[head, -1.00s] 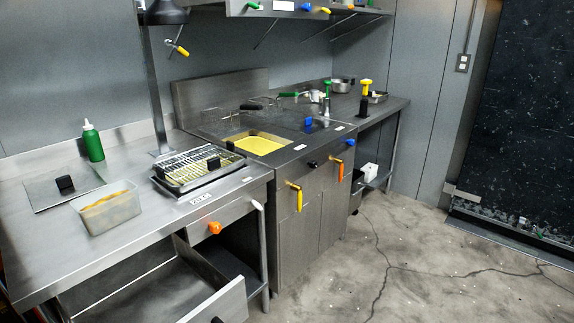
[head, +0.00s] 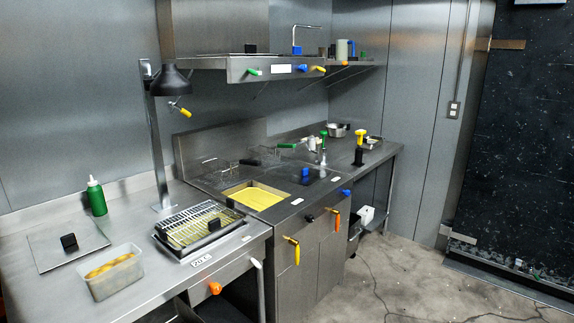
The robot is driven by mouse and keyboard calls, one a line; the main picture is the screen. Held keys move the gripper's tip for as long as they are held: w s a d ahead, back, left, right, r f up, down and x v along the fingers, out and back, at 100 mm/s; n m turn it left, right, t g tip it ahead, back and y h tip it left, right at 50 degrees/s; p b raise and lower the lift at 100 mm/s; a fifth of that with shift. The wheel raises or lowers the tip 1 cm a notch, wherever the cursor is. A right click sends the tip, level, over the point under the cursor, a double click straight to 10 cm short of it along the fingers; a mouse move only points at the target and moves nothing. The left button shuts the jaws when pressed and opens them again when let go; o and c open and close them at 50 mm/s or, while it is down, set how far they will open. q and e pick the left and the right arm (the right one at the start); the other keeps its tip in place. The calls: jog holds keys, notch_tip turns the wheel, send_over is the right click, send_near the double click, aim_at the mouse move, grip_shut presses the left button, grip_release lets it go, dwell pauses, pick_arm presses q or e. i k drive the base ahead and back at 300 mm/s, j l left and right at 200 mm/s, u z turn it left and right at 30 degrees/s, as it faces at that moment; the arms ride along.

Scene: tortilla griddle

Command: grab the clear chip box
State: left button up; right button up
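The clear chip box (head: 115,281) is a see-through, open-topped tub with yellow-orange chips (head: 110,266) in it. It stands on the steel counter at the lower left, near the front edge. A flat steel lid with a black knob (head: 69,243) lies on the counter behind it and to its left. Neither of my grippers shows in the head view.
A green squeeze bottle (head: 96,196) stands behind the lid. A wire rack on a tray (head: 200,229) sits to the box's right, near a lamp post (head: 161,150). A fryer with yellow oil (head: 257,197) is farther right. A shelf (head: 290,68) hangs above it.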

aim_at(102, 276)
jog(key=u, duration=1.25)
jog(key=i+l+u, duration=0.25)
jog(key=l+u, duration=0.2)
jog(key=l, duration=0.3)
jog(key=i+l+u, duration=0.25)
jog(key=l, duration=0.15)
jog(key=l+u, duration=0.25)
jog(key=l, duration=0.15)
jog(key=k, duration=0.05)
